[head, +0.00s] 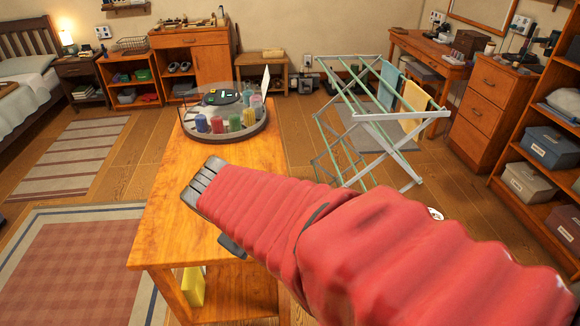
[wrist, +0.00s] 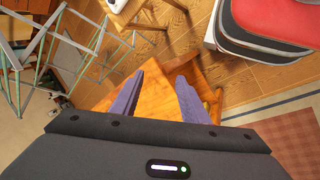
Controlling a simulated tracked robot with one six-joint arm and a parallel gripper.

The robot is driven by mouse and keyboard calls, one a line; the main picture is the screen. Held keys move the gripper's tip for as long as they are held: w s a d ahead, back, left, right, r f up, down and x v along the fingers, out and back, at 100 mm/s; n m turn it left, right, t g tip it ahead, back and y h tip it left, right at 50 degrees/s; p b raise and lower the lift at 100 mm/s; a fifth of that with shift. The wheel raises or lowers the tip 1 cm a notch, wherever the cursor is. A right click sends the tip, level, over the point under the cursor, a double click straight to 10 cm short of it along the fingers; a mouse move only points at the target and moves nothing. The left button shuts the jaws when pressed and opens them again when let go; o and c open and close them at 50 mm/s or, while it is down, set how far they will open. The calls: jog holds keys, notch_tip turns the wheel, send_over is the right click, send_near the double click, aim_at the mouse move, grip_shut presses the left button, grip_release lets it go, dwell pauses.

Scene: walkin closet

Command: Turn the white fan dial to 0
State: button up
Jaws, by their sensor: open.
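I cannot make out a fan dial in either view. A small white round thing (head: 436,213) shows just past my red-sleeved arm in the head view, mostly hidden by the arm. In the wrist view a white object (wrist: 117,4) sits on a small wooden stool (wrist: 128,16), cut off by the top edge. I cannot tell whether either is the fan. My gripper (wrist: 166,70) is open and empty, with its two purple fingers apart above the wooden table. In the head view my arm covers much of what lies at the lower right.
A wooden table (head: 185,215) stands under my gripper, with a round tray (head: 180,127) of colored cups at its far end. A folding drying rack (head: 375,130) with towels stands to the right. Drawers (head: 490,110) and shelves (head: 510,150) line the right side. Floor is open at left.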

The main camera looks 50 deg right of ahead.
jog(key=w+a+r+t+y, duration=0.1)
jog(key=a+r+t+y, duration=0.1)
jog(key=a, duration=0.6)
jog(key=w+a+r+t+y, duration=0.1)
jog(key=a+r+t+y, duration=0.2)
jog(key=a, duration=0.6)
jog(key=shift+w+r, duration=0.4)
jog(key=shift+r, duration=0.3)
jog(key=shift+c, duration=0.3)
jog(key=shift+c, duration=0.9)
